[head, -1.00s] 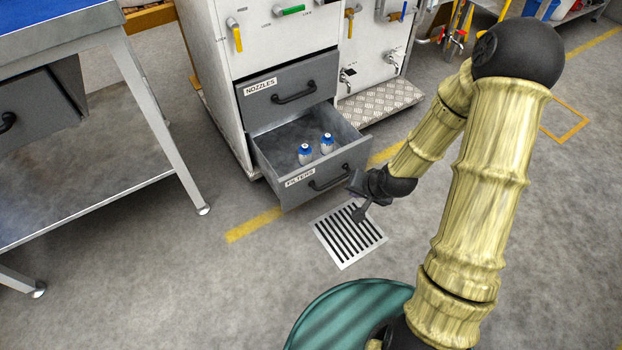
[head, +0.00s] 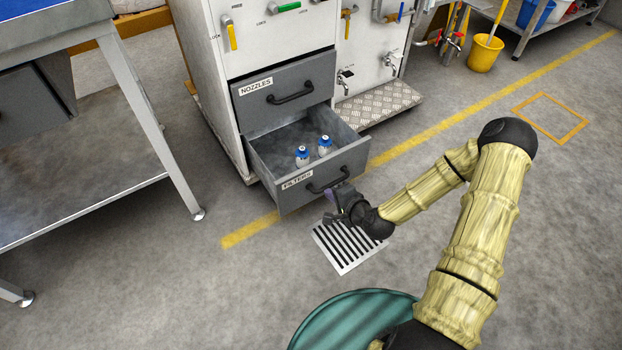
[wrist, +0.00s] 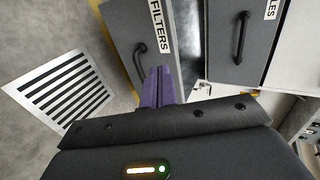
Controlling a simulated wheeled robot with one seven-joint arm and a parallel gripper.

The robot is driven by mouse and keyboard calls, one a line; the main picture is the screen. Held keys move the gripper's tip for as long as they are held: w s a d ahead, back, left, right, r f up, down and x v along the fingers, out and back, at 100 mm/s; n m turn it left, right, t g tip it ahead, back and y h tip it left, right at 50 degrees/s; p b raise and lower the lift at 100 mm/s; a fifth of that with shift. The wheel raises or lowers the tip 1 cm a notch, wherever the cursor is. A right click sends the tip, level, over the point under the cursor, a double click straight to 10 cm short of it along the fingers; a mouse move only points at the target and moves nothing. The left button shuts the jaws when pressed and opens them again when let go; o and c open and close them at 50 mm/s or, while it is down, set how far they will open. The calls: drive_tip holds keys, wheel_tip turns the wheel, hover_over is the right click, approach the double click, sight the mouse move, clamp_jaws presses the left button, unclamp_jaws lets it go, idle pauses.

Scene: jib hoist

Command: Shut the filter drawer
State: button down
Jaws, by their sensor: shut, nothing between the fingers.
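The filter drawer (head: 292,196), grey and labelled FILTERS, is pulled out at the bottom of the white cabinet. Two white bottles with blue caps (head: 303,157) stand inside it. Its dark bar handle (head: 327,181) is on the front face and also shows in the wrist view (wrist: 140,62). My gripper (head: 333,192) is shut and empty, just in front of the drawer's right half, close to the handle. In the wrist view its purple fingers (wrist: 158,84) point at the drawer front beside the handle. I cannot tell whether they touch it.
The NOZZLES drawer (head: 287,92) above is shut. A floor grate (head: 345,246) lies below my gripper. A metal-legged workbench (head: 150,120) stands on the left. A tread-plate step (head: 378,104) is right of the drawers. The floor on the right is open.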

drive_tip(key=b, duration=0.7)
approach(303, 173)
drive_tip(key=x, duration=0.3)
drive_tip(key=f+x, duration=0.1)
drive_tip(key=x, duration=0.2)
drive_tip(key=shift+s+d, duration=0.1)
drive_tip(key=shift+s, duration=0.1)
drive_tip(key=shift+w+r, duration=0.2)
drive_tip(key=shift+w, duration=0.2)
drive_tip(key=shift+a, duration=0.25)
